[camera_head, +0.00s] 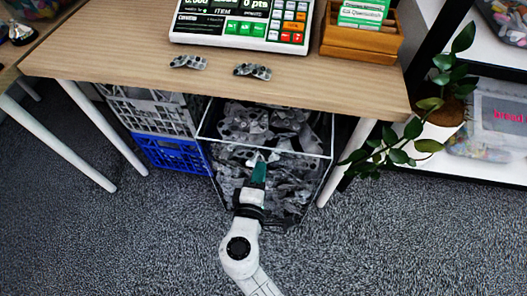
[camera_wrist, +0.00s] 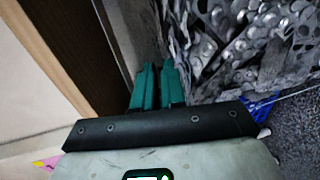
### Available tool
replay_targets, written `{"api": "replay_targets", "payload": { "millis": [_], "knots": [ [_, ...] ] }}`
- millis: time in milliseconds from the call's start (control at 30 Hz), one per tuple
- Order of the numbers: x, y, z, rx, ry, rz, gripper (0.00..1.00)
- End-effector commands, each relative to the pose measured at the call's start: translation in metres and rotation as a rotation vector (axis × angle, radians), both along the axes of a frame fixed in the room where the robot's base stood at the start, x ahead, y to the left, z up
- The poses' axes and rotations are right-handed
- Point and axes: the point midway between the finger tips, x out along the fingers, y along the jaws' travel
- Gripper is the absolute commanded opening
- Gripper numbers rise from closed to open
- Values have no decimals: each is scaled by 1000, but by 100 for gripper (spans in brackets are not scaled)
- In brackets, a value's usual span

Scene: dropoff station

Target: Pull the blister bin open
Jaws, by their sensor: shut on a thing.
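The blister bin (camera_head: 305,155) stands under the wooden table, filled with grey and silver empty blister packs. It has a thin pale rim, and the packs show through its front wall. In the wrist view the teal fingers of my gripper (camera_wrist: 158,72) are close together beside the bin's see-through wall (camera_wrist: 225,62). The gripper is shut on the bin's rim; the exact contact at the fingertips is hard to see.
A blue crate (camera_head: 170,153) and a grey crate (camera_head: 150,112) stand left of the bin. White table legs (camera_head: 345,165) flank the space. A potted plant (camera_head: 440,125) hangs leaves near the right leg. Two blister packs (camera_head: 252,71) lie on the tabletop (camera_head: 120,60). Carpet in front is clear.

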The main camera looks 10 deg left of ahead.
Motion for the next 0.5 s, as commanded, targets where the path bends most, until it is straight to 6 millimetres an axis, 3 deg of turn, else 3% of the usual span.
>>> {"api": "replay_targets", "payload": {
  "millis": [100, 500],
  "knots": [
    [-37, 1, -2, -4, 5, 3, 0],
    [-145, 5, -2, -4, 5, 4, 0]
  ]
}}
